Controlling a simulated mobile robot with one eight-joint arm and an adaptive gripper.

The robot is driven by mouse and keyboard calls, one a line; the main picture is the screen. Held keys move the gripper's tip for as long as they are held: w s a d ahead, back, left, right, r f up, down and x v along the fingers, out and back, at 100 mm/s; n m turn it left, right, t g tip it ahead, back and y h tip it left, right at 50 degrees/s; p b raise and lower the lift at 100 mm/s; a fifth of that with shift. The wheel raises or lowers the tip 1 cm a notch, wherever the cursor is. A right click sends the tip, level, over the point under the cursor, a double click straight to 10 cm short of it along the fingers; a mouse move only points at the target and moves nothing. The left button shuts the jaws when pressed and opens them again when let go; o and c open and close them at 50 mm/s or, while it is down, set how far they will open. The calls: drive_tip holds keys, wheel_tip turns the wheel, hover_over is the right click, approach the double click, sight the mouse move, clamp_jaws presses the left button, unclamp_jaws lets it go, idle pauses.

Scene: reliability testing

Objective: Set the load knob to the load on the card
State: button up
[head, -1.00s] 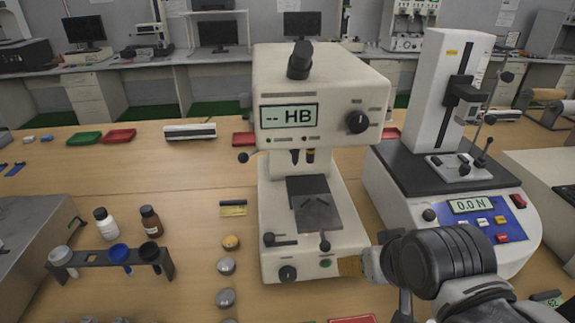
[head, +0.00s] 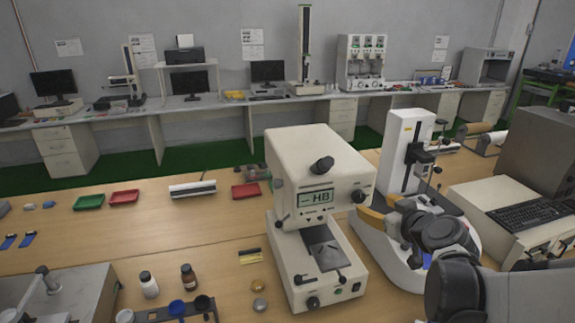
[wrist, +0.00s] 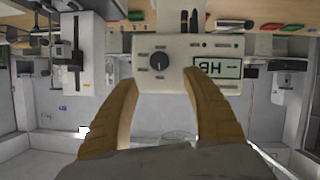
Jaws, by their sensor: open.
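The cream hardness tester (head: 310,160) stands on the wooden bench, its display showing dashes and "HB". A black round knob (head: 359,196) sits at the right of its head front. It also shows in the wrist view, which is upside down, as a dark knob (wrist: 159,61) with a light pointer mark. My gripper (wrist: 160,78) is open, its two tan fingers spread toward the knob with nothing between the tips; contact is not visible. In the head view my gripper (head: 371,213) is beside the tester's right side. A small yellow and black flat item (head: 250,257) lies left of the tester; any writing is unreadable.
A white force stand (head: 402,150) is close on the right, partly behind my arm. Left of the tester are bottles (head: 188,277) and a dark rack (head: 180,312). Red and green trays (head: 88,202) lie at the back.

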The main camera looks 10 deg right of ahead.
sight(360, 198)
drive_tip(key=b+x, duration=0.2)
drive_tip(key=x, duration=0.8)
drive_tip(key=shift+w+f, duration=0.2)
drive_tip(key=shift+w, duration=0.05)
drive_tip(key=c, duration=1.2)
